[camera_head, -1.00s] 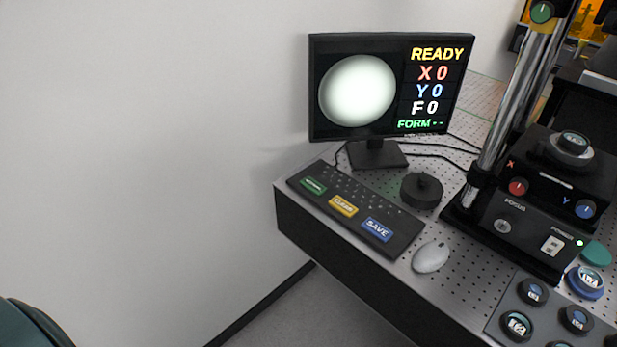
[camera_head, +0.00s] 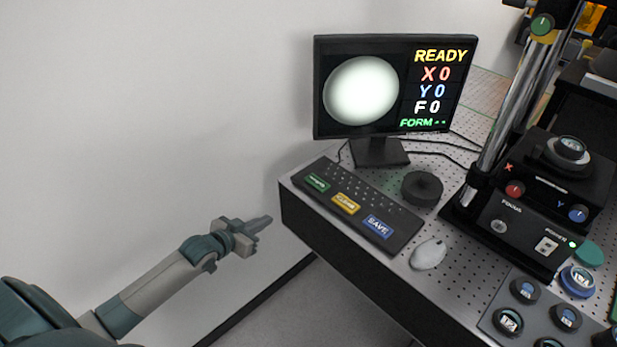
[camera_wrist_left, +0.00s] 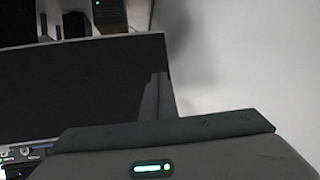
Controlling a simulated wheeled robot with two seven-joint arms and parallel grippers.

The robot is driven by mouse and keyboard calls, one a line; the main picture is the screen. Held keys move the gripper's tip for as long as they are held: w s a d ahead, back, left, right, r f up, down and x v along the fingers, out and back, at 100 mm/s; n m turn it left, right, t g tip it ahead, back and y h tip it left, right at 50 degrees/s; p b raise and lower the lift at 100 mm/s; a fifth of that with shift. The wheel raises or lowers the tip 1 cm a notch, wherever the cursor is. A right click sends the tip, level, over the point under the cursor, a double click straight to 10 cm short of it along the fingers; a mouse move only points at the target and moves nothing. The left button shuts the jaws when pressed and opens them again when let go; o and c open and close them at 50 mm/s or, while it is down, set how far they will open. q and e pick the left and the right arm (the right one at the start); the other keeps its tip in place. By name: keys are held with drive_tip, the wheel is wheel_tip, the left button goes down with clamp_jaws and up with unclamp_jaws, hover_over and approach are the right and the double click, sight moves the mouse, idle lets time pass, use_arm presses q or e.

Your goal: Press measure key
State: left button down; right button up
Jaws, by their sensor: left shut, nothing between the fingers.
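The black keyboard (camera_head: 382,197) lies along the table's front-left edge. It carries a green key (camera_head: 317,182), a yellow key (camera_head: 345,203) and a blue SAVE key (camera_head: 378,226); the green key's label is too small to read surely. The monitor (camera_head: 394,87) behind it reads READY, X 0, Y 0, F 0 and FORM with dashes. My left gripper (camera_head: 266,220) is shut and empty, left of the table edge and apart from the keyboard. In the left wrist view its fingers (camera_wrist_left: 155,98) show before a dark panel. My right gripper is out of view.
A black round puck (camera_head: 422,188) and a white mouse (camera_head: 428,254) sit right of the keyboard. The instrument (camera_head: 520,225) with its chrome column stands further right. A tray of round lenses (camera_head: 493,322) lies at the front right. A wall borders the left.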

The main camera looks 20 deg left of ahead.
use_arm(q)
drive_tip(key=d+r+m+h, duration=0.1)
drive_tip(key=d+r, duration=0.2)
drive_tip(key=r, duration=0.6)
drive_tip(key=d+r+m+t+h+p, duration=0.1)
drive_tip(key=d+r+h, duration=0.1)
drive_tip(key=r, duration=0.8)
drive_tip(key=shift+d+h, duration=0.3)
drive_tip(key=shift+d, duration=0.55)
drive_tip(key=shift+w, duration=0.1)
drive_tip(key=p, duration=0.4)
hover_over(309, 189)
drive_tip(key=shift+a+f, duration=0.1)
drive_tip(key=shift+f, duration=0.85)
wheel_tip(309, 189, down, 3)
drive_tip(key=shift+f+p, duration=0.15)
drive_tip(key=shift+p, duration=0.25)
drive_tip(key=shift+f, duration=0.6)
